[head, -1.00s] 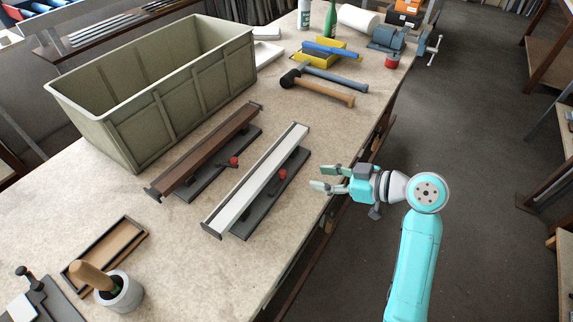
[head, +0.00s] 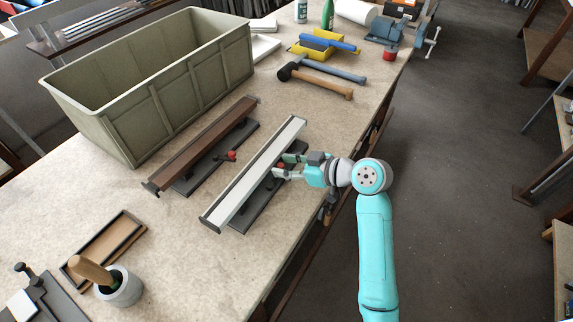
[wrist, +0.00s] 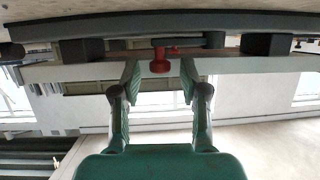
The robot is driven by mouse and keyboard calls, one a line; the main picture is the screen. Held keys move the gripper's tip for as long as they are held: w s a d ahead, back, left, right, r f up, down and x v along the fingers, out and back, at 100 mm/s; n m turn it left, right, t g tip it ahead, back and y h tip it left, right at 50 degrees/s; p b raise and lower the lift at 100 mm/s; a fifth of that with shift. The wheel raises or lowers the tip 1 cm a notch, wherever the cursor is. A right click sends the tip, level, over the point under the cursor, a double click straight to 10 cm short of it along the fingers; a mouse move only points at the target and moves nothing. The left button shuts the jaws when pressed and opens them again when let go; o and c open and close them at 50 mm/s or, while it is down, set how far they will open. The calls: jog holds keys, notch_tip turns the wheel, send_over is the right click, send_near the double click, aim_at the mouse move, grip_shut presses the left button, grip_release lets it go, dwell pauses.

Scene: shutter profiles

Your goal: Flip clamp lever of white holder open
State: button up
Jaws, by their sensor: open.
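The white holder (head: 250,182) is a long white profile on a dark base, lying at a slant near the table's right edge. Its clamp lever has a red knob (wrist: 160,64), seen in the wrist view against the dark base. My gripper (head: 281,165) is at the holder's right side, pointing left over the base. Its jaws (wrist: 160,82) are open, one finger on each side of the knob's line, with the knob just beyond the fingertips. They look empty, and I cannot tell whether they touch the lever. In the head view the fingers largely hide the lever.
A brown holder (head: 205,146) with its own red-knobbed lever (head: 231,156) lies parallel on the left. A large green-grey crate (head: 150,95) stands behind it. Hammers (head: 325,83) lie farther back. A wooden tray (head: 106,247) and grey pot (head: 121,290) stand front left.

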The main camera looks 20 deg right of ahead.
grip_shut()
jog(key=shift+s+m+h, duration=0.15)
jog(key=shift+m+h, duration=0.15)
jog(key=shift+h, duration=0.1)
jog(key=shift+s+m+t+h, duration=0.7)
jog(key=shift+m+t+h, duration=0.2)
jog(key=shift+m+h, duration=0.3)
jog(key=s+m+h, duration=0.1)
jog(key=m+h, duration=0.1)
jog(key=m+t+h, duration=0.1)
jog(key=h, duration=0.1)
jog(key=shift+s+m, duration=0.4)
jog(key=m+h, duration=0.1)
jog(key=s+m+h, duration=0.1)
jog(key=h, duration=0.1)
jog(key=a+m+h, duration=0.1)
jog(key=m+h, duration=0.1)
jog(key=shift+s+r, duration=0.1)
jog(key=shift+s, duration=0.3)
jog(key=shift+s+a+m+g+h, duration=0.2)
jog(key=shift+s+m+g+h, duration=0.15)
jog(key=shift+m+h, duration=0.45)
jog(key=shift+s+a+m+g+h, duration=0.2)
jog(key=shift+m+g+h, duration=0.25)
jog(key=shift+m+h, duration=0.35)
